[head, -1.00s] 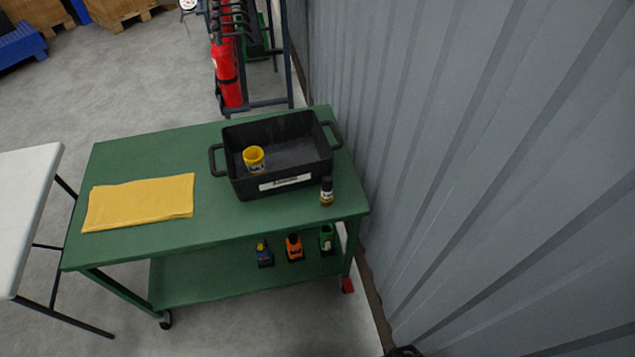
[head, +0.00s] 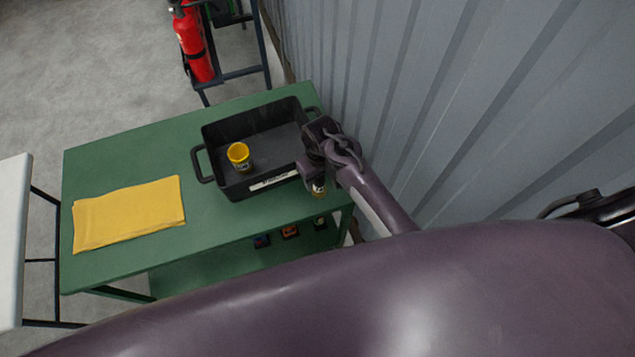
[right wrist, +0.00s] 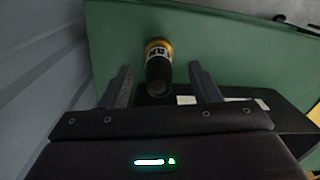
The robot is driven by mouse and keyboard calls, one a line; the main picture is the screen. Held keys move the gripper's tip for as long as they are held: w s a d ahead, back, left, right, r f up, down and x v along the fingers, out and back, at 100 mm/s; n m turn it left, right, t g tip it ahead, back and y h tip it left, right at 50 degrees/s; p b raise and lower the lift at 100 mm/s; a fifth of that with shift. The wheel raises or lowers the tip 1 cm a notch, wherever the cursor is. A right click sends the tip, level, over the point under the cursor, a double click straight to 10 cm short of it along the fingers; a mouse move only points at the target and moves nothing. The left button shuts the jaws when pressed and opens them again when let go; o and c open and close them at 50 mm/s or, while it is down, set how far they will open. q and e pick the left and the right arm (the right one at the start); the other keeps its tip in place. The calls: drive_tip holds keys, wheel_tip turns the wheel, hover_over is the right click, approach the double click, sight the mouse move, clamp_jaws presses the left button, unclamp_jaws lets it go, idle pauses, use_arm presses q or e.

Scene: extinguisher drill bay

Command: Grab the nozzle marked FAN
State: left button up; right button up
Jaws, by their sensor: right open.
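A small black nozzle with a yellow lower part and a pale label (right wrist: 158,62) stands on the green cart's top, in front of the black bin; I cannot read its label. In the head view only its lower part (head: 318,188) shows below my right gripper (head: 313,170). In the right wrist view my right gripper (right wrist: 160,67) is open, its fingers on either side of the nozzle in the picture; I cannot tell how far it is from their tips. A yellow, dark-labelled nozzle (head: 239,156) stands inside the bin. My left gripper is out of view.
The black bin (head: 222,186) stands on the green cart (head: 130,150), beside a yellow cloth (head: 128,214). A corrugated wall (head: 420,90) rises close on the right. A red extinguisher (head: 194,45) hangs behind.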

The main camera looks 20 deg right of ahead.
sight(319, 183)
drive_tip(key=f, duration=0.2)
drive_tip(key=w+f+p, duration=0.1)
drive_tip(key=f, duration=0.1)
drive_tip(key=shift+f, duration=0.4)
drive_tip(key=shift+s, duration=0.1)
clamp_jaws()
